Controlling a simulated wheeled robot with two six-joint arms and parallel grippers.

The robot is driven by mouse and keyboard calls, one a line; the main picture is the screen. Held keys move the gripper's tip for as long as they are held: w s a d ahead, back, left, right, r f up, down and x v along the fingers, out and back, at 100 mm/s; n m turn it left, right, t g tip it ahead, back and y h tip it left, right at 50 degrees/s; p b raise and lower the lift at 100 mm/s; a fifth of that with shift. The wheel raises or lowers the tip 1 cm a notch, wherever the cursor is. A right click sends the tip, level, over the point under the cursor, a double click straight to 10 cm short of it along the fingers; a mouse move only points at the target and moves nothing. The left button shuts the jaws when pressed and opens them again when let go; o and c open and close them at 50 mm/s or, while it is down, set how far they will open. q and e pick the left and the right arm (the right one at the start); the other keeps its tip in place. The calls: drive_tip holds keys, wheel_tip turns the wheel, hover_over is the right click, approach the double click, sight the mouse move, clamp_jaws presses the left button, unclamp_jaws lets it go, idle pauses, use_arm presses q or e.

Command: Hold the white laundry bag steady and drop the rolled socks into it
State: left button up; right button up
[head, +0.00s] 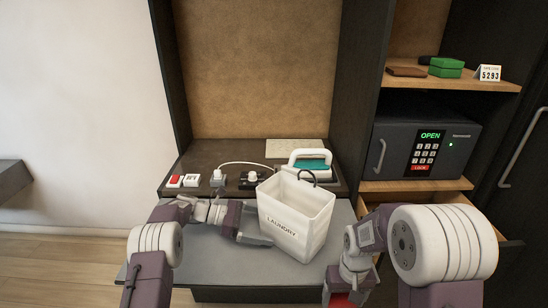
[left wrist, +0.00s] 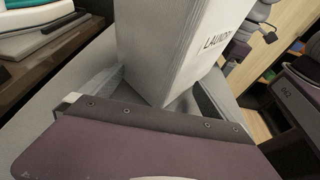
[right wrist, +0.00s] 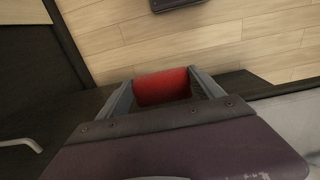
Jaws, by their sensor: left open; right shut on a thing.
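The white laundry bag (head: 292,226), marked LAUNDRY, stands upright and open-topped on the grey counter. It also shows in the left wrist view (left wrist: 170,50). My left gripper (head: 258,226) is open at the bag's lower left side, with its fingers on either side of a bottom corner; whether they touch the bag cannot be told. My right gripper (right wrist: 162,95) is shut on a red roll (right wrist: 162,87), which looks like the rolled socks. The roll also shows at the bottom edge of the head view (head: 340,300), low and right of the bag; its lower part is cut off.
Behind the bag are an iron (head: 308,163) with a teal part, a cable and small switches. At the right are a safe (head: 425,150) reading OPEN, a shelf with a green box (head: 446,67), and an open drawer below.

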use_arm(q)
drive_tip(key=shift+x, duration=0.95)
drive_tip(key=shift+c, duration=0.3)
clamp_jaws()
drive_tip(key=c, duration=0.5)
unclamp_jaws()
drive_tip(key=shift+c, duration=0.2)
